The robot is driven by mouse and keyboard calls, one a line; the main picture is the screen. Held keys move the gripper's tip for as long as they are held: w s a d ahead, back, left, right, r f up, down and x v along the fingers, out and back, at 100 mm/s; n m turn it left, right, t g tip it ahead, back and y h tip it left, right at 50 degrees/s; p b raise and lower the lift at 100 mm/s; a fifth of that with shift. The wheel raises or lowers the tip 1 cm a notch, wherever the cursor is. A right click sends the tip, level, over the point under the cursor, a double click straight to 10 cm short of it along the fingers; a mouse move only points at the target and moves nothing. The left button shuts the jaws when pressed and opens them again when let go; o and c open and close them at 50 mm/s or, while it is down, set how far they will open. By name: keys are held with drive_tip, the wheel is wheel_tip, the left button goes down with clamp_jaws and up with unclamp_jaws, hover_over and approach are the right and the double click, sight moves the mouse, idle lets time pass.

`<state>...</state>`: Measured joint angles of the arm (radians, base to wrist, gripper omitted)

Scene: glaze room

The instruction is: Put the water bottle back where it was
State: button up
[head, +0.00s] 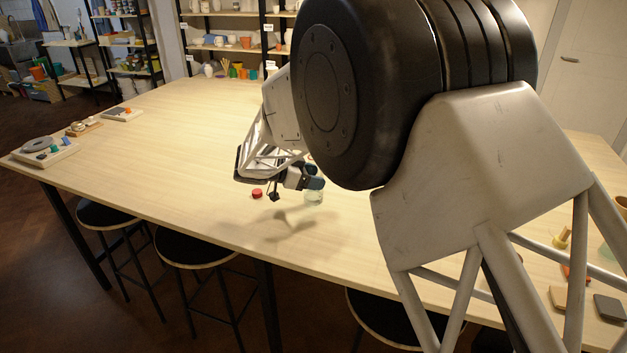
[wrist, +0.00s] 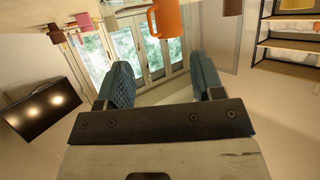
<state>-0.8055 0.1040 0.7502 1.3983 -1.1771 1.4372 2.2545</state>
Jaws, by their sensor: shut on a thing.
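The water bottle (head: 314,198) shows in the head view as a small, clear, pale-green shape just below the blue finger pads, low over the wooden table (head: 190,140). My gripper (head: 315,183) is shut on it. My arm hides part of the bottle, and I cannot tell whether its base touches the table. In the wrist view the two blue fingers of my gripper (wrist: 163,80) stand apart, and the clear bottle cannot be made out between them.
A small red object (head: 257,193) lies left of my gripper. An orange mug (wrist: 166,18) shows in the wrist view. A board with a grey disc (head: 38,146) sits at the table's left end. The table's left half is mostly clear. Stools (head: 195,246) stand along the near edge.

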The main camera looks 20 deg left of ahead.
drive_tip(key=shift+f, duration=0.45)
drive_tip(key=shift+f, duration=0.15)
drive_tip(key=o, duration=1)
drive_tip(key=shift+o, duration=0.2)
drive_tip(key=shift+a, duration=0.1)
drive_tip(key=v, duration=1.2)
drive_tip(key=shift+w, duration=0.1)
